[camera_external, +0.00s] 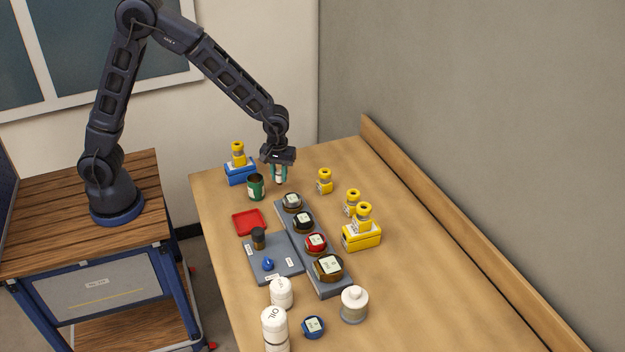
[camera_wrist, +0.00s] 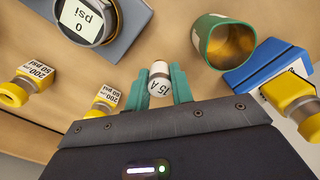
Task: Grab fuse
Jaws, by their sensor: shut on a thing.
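My gripper (camera_external: 278,174) is over the far part of the table, just right of the green cup. In the wrist view its green fingers (camera_wrist: 163,90) are shut on the fuse (camera_wrist: 159,82), a small white cylinder with a metal end, marked 15 A. The fuse sits between the two fingertips, its label facing the camera. In the external view the fuse is small and mostly covered by the fingers. I cannot tell whether it touches the table.
A green cup (camera_external: 256,187) stands close left of my gripper. A blue block (camera_external: 239,173) with a yellow fitting is behind it. A grey gauge rail (camera_external: 325,283), yellow fittings (camera_external: 324,181) and a red tray (camera_external: 249,222) are nearby.

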